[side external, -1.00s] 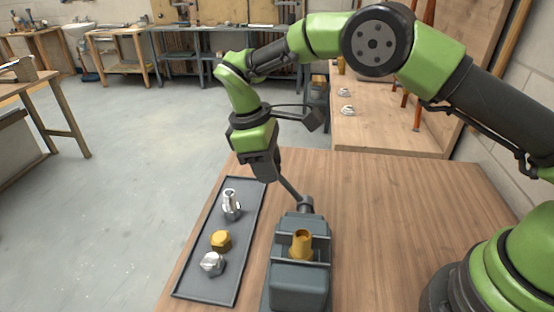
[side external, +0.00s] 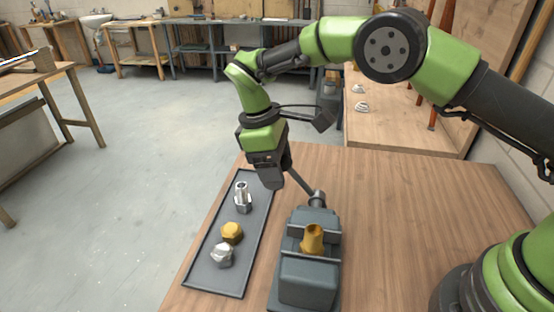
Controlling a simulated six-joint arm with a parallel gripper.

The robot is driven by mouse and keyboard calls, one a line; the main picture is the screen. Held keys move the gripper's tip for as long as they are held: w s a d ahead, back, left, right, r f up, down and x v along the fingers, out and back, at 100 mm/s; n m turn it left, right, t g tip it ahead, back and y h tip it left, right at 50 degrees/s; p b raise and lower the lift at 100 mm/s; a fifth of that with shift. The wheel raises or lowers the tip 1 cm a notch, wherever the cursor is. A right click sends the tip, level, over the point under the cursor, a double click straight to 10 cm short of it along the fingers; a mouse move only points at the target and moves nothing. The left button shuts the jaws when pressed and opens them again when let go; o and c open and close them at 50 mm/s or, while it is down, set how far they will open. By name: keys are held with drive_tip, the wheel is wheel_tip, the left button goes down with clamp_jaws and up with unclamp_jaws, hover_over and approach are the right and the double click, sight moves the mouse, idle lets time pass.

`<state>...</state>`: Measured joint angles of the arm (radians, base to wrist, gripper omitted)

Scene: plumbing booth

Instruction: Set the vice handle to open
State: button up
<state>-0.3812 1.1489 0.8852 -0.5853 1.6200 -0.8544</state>
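The grey vice (side external: 308,280) stands on the wooden table, with a brass fitting (side external: 312,239) between its jaws. Its dark handle (side external: 302,183) is a bar rising from the screw end at the back of the vice, slanting up and left. My gripper (side external: 272,182) points down just left of the handle's upper end, overlapping or close to it in the picture. I cannot tell whether they touch. The fingers are dark and seen edge-on, so their opening does not show.
A dark tray (side external: 213,283) left of the vice holds a silver fitting (side external: 243,198), a brass nut (side external: 232,232) and a silver nut (side external: 222,255). The table (side external: 410,220) right of the vice is clear. A wooden bench with small metal parts stands behind.

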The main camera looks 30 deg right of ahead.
drive_tip(key=v, duration=0.7)
drive_tip(key=shift+r, duration=0.2)
drive_tip(key=shift+a, duration=0.1)
idle(0.4)
drive_tip(key=s+d+r+m+t+y, duration=0.1)
drive_tip(key=s+d+r+m+t, duration=0.2)
drive_tip(key=r, duration=0.5)
drive_tip(key=s+d+r+m+y, duration=0.1)
drive_tip(key=s+d+r, duration=0.35)
drive_tip(key=r, duration=0.35)
drive_tip(key=s+d+f+m+t+y, duration=0.1)
drive_tip(key=s+d+m+t, duration=0.1)
drive_tip(key=s, duration=0.6)
drive_tip(key=s+d+f+m+t+y, duration=0.1)
drive_tip(key=s+d+m+t, duration=0.1)
drive_tip(key=s+m+t, duration=0.2)
drive_tip(key=s+m, duration=0.3)
drive_tip(key=s, duration=0.2)
drive_tip(key=shift+d+f, duration=0.2)
drive_tip(key=shift+f, duration=0.05)
